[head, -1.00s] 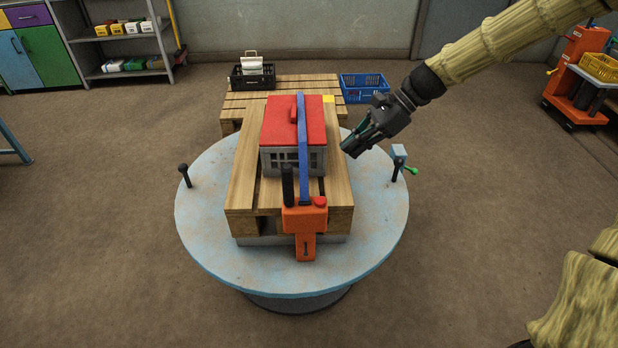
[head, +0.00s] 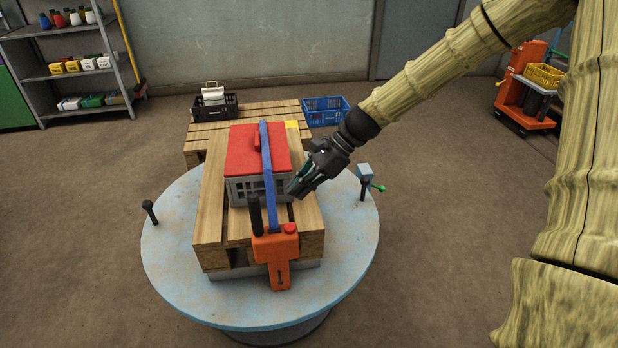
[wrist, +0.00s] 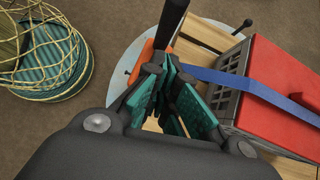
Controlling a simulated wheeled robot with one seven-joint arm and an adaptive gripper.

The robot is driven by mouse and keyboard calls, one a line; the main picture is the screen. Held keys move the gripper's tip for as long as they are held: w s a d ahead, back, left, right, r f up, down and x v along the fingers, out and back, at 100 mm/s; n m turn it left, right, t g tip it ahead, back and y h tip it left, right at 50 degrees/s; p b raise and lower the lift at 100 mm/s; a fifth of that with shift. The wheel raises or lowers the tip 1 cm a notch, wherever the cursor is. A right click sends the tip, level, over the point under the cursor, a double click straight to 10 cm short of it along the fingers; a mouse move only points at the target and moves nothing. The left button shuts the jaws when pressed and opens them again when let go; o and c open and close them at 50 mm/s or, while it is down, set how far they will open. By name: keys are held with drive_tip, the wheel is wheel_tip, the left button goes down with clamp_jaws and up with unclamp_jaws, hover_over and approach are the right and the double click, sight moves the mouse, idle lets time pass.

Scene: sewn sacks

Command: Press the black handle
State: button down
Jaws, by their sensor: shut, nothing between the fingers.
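The black handle (head: 255,215) stands upright on the left side of the orange strap tensioner (head: 276,250), at the front of the wooden pallet. It also shows at the top of the wrist view (wrist: 173,18), beyond my fingertips. My gripper (head: 294,190) is shut and empty, at the right of the grey crate, up and right of the handle in the head view. In the wrist view my teal-padded fingers (wrist: 175,92) point toward the handle with a gap between. The tensioner is mostly hidden by my fingers there.
A blue strap (head: 268,165) runs over the red-lidded crate (head: 240,150). The pallet (head: 210,225) rests on a round pale-blue turntable (head: 165,265). Short black levers stand at its left (head: 150,211) and right (head: 363,190) edges. A red button (head: 289,228) sits beside the handle.

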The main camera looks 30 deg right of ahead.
sight(256, 215)
drive_tip(key=a+f, duration=0.2)
drive_tip(key=a, duration=0.4)
drive_tip(key=shift+w, duration=0.35)
drive_tip(key=shift+r+p, duration=0.2)
drive_tip(key=shift+p, duration=0.4)
drive_tip(key=shift+a+p, duration=0.15)
drive_tip(key=shift+p, duration=0.15)
